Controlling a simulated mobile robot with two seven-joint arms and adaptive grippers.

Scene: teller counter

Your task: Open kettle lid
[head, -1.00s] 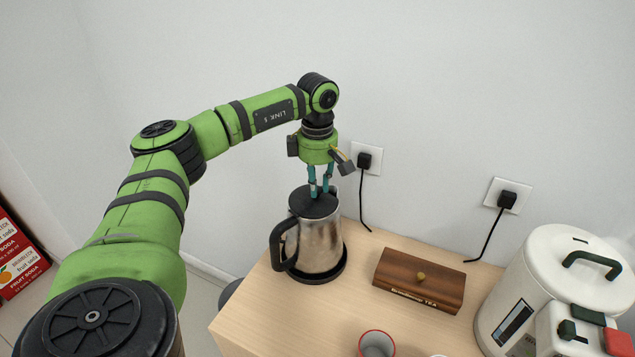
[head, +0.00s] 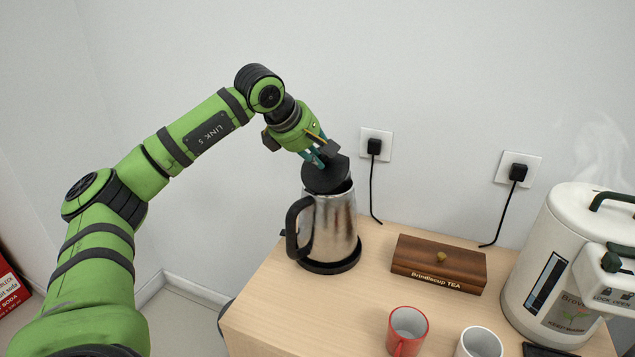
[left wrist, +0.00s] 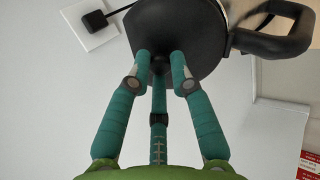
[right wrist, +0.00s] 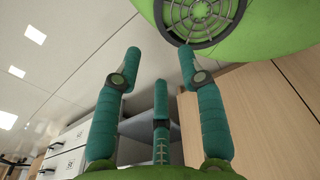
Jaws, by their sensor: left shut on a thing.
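The kettle (head: 333,228) has a steel body, a black handle and a black base, and stands upright at the counter's back left. Its black lid (head: 328,177) is tilted up, with a gap to the kettle's rim. My left gripper (head: 325,155) is at the top of the lid, shut on its knob. In the left wrist view the fingers close around the small knob at the middle of the lid (left wrist: 195,35), and the black handle (left wrist: 275,42) shows at right. My right gripper (right wrist: 158,65) has its fingers apart with nothing between them, away from the kettle.
A wooden tea box (head: 438,265) lies right of the kettle. A red mug (head: 407,330) and a white mug (head: 480,342) stand nearer the front. A large white urn (head: 570,270) steams at right. Two plugs (head: 374,147) with black cords are on the wall behind.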

